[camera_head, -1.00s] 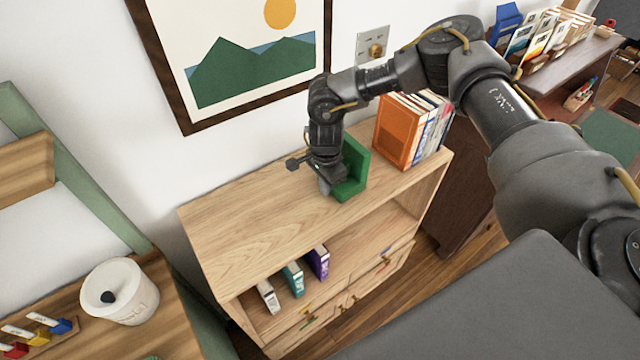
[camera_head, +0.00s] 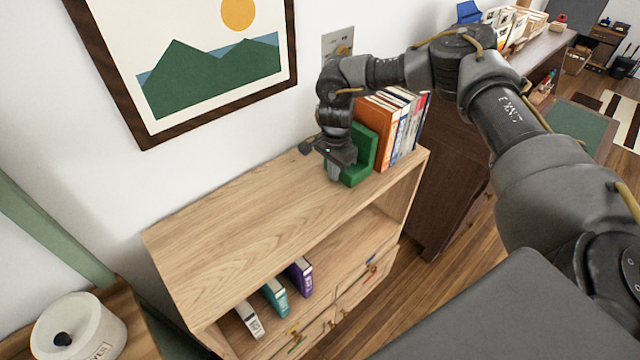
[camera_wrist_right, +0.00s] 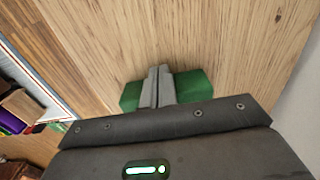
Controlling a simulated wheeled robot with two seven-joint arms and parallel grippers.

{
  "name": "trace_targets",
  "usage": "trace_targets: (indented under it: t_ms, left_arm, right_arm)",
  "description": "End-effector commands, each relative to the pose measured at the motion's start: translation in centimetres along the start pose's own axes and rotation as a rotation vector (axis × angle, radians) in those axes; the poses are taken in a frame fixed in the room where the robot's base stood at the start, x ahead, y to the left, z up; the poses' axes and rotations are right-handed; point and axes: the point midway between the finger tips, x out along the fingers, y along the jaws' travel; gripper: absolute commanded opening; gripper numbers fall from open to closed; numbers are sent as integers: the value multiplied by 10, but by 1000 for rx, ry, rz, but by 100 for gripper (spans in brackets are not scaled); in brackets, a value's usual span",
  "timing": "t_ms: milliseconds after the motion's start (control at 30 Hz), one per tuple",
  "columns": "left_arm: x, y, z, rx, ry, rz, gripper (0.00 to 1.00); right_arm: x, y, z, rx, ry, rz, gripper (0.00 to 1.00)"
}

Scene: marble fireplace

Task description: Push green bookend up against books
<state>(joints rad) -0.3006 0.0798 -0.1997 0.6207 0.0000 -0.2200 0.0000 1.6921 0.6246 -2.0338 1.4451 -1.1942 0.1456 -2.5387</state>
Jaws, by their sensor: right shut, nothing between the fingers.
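The green bookend (camera_head: 366,148) stands upright on the wooden bookcase top, just left of the row of books (camera_head: 398,128). The orange book (camera_head: 375,122) is nearest to it. Bookend and orange book look very close; I cannot tell whether they touch. My right gripper (camera_head: 335,172) is shut and empty, pointing down at the bookend's left side, over its base. In the right wrist view, the shut fingers (camera_wrist_right: 157,86) stand in front of the green bookend (camera_wrist_right: 192,86), which shows on both sides of them. My left gripper is out of view.
The bookcase top (camera_head: 235,215) is bare left of the bookend. The wall with a framed picture (camera_head: 200,60) and a socket plate (camera_head: 338,42) is behind. Several small books (camera_head: 275,296) stand on the shelf below. A dark cabinet (camera_head: 450,170) is to the right.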

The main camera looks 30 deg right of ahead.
Motion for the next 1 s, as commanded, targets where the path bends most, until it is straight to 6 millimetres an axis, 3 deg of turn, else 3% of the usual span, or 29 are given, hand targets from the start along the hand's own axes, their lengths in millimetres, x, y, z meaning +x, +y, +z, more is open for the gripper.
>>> trace_targets:
  t_ms: [167, 533, 667, 867, 1000]
  left_arm:
    - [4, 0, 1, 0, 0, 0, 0]
    - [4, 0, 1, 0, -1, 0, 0]
    - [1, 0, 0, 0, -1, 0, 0]
    - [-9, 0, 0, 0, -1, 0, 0]
    - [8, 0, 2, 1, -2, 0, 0]
  right_arm:
    - [0, 2, -22, 6, 0, -2, 0]
    - [0, 3, -24, 6, 1, 0, 0]
    - [-1, 1, -15, 1, 0, 0, 0]
    - [-3, -2, 23, -5, -1, 1, 0]
    - [-35, -4, 18, 0, 0, -7, 0]
